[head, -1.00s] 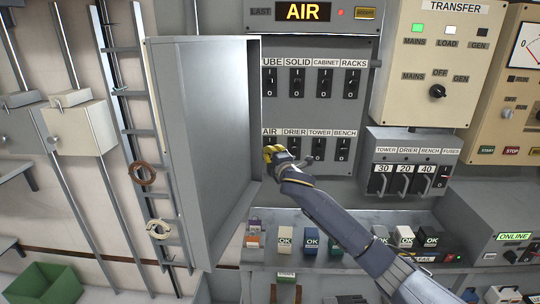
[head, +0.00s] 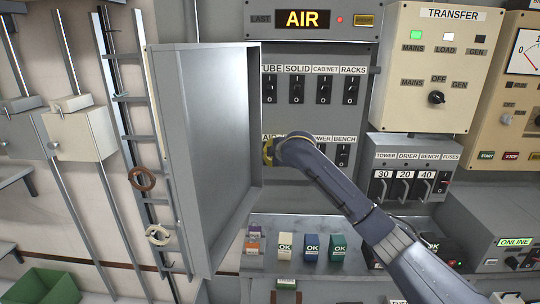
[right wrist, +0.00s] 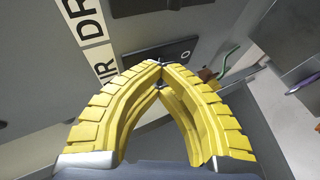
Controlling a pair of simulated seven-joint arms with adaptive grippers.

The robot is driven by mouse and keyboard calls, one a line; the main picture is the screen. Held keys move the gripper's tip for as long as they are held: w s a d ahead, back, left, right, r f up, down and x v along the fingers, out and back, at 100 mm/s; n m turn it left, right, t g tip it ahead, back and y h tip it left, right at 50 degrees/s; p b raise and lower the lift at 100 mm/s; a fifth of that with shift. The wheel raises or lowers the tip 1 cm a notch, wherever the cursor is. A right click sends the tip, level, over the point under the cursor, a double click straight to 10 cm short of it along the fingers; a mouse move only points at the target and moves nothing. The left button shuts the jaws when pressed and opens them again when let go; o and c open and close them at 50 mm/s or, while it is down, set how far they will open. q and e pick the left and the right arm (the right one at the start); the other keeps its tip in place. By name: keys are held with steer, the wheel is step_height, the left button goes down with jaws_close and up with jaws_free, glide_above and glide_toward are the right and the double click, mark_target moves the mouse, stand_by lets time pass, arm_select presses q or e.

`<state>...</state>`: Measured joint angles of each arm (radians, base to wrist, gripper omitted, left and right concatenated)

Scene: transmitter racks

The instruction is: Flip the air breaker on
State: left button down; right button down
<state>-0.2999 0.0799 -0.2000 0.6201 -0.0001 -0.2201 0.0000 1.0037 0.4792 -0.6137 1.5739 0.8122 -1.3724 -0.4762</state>
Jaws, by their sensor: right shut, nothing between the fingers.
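The air breaker is in the lower row of the grey breaker panel, under its AIR label (head: 267,138). In the head view my right gripper (head: 268,151) covers the breaker, so its lever position cannot be told there. In the right wrist view the black breaker plate (right wrist: 150,55) with an O mark shows just beyond the yellow fingertips (right wrist: 158,68), beside the AIR label (right wrist: 104,60). My right gripper is shut and empty, its tips at or very near the plate; contact cannot be told. My left gripper is not in view.
An open grey cabinet door (head: 212,150) stands close to the left of my right gripper. The upper row has several black switches (head: 297,89). The BENCH breaker (head: 343,155) shows right of my arm. A shelf with small boxes (head: 311,247) lies below.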

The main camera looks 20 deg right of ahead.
steer(key=c, duration=2.1)
jaws_free()
steer(key=shift+d, duration=0.2)
steer(key=shift+c, duration=0.2)
steer(key=o, duration=0.3)
steer(key=shift+a, duration=0.1)
steer(key=v, duration=1.2)
steer(key=shift+w, duration=0.1)
